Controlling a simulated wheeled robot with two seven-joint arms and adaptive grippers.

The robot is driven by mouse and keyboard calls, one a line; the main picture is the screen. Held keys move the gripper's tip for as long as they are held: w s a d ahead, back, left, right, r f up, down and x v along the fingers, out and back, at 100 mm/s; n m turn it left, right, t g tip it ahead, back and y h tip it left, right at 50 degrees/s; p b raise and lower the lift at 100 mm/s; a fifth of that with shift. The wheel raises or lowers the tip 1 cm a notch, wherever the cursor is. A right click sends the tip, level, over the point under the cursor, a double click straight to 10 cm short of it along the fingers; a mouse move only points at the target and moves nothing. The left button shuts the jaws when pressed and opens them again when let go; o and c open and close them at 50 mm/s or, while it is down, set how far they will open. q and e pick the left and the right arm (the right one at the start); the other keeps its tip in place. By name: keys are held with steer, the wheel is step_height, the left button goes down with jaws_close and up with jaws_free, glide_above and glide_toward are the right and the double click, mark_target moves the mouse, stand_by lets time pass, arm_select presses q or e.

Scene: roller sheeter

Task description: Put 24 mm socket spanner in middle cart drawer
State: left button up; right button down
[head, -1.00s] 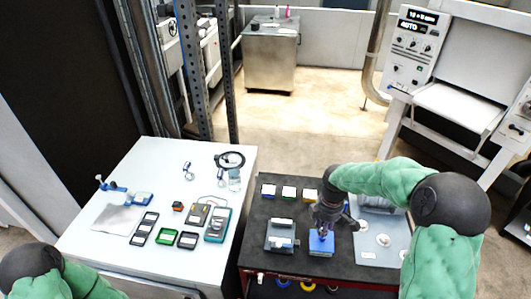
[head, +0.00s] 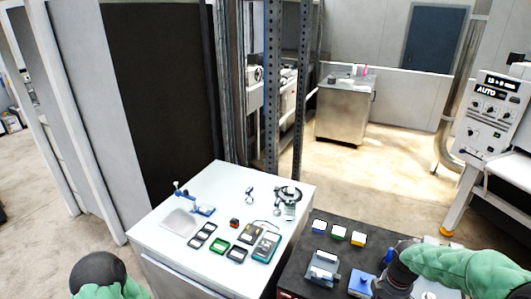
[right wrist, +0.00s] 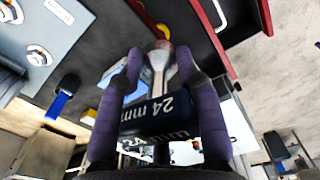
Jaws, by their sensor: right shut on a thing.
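In the right wrist view my right gripper (right wrist: 159,70) is shut on the 24 mm socket spanner (right wrist: 160,108). The spanner has a dark block marked "24 mm" and a silver shaft between the purple fingers. In the head view my right gripper (head: 382,284) is low at the right, over the black cart top (head: 300,262) and beside a blue block (head: 360,282); the spanner cannot be made out there. The middle drawer cannot be told apart; the cart front is mostly cut off. Red edges (right wrist: 216,42) border a dark space in the wrist view.
A white table (head: 165,240) left of the cart holds meters, small cases and a magnifier. Small coloured boxes (head: 338,232) and a grey holder (head: 322,268) stand on the cart. A steel cabinet (head: 343,115) is behind. Open floor lies beyond the cart.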

steer(key=shift+s+a+f, duration=0.2)
steer(key=shift+s+a, duration=0.05)
steer(key=shift+s, duration=0.15)
steer(key=shift+w+a+f+b, duration=0.1)
steer(key=shift+a+f+b, duration=0.15)
steer(key=shift+b, duration=0.2)
steer(key=w+a+f+m+b, duration=0.1)
steer(key=a+f+m+b, duration=0.2)
steer(key=a+f+b, duration=0.1)
steer(key=w+a+f+m+b, duration=0.2)
steer(key=a+f+m+b, duration=0.2)
steer(key=a+f, duration=0.2)
steer(key=w+a+f+m+b, duration=0.1)
steer(key=a+f+m+b, duration=0.2)
steer(key=a+f, duration=0.3)
steer(key=shift+w+a+b, duration=0.2)
steer(key=shift+a+b, duration=0.2)
steer(key=shift+a, duration=0.3)
steer(key=shift+a+f+m, duration=0.3)
steer(key=shift+a+m, duration=0.15)
steer(key=shift+m, duration=0.05)
arm_select(q)
step_height(320, 180, down, 13)
steer(key=shift+s, duration=0.1)
